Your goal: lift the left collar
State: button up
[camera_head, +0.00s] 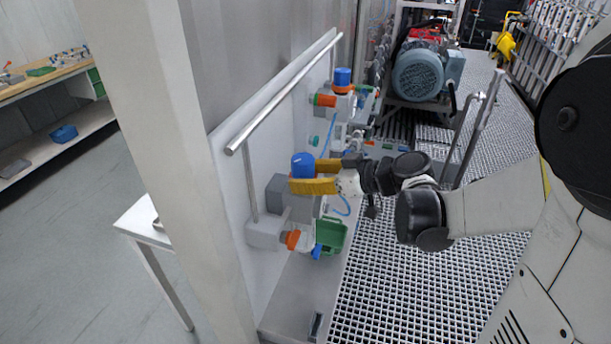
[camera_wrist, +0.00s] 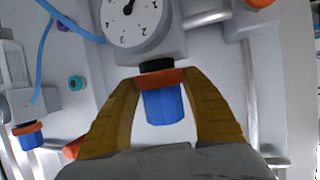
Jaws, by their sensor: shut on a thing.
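An orange collar (camera_wrist: 158,79) sits between a dark ring and a blue faceted cap (camera_wrist: 166,106) in the wrist view. My gripper (camera_wrist: 160,80) is shut on this collar, with one yellow finger touching each side. In the head view, my gripper (camera_head: 305,180) is at the nearer, left fitting, just below its blue cap (camera_head: 303,164); the fingers hide the collar there. A second orange collar (camera_head: 343,89) with a blue cap (camera_head: 343,75) stands on the farther fitting. It also appears in the wrist view, where that collar (camera_wrist: 27,128) is at the left.
A round gauge (camera_wrist: 133,18) adjoins the held fitting. A metal rail (camera_head: 285,92) runs along the panel on the left. A blue motor (camera_head: 418,73) stands behind. The grating floor (camera_head: 430,290) at the front is clear.

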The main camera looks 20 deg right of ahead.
jog(key=shift+r+p, duration=0.3)
jog(key=shift+r, duration=0.35)
jog(key=o, duration=1.4)
jog(key=shift+o, duration=0.2)
jog(key=shift+d, duration=0.1)
jog(key=v, duration=1.2)
jog(key=shift+f, duration=0.1)
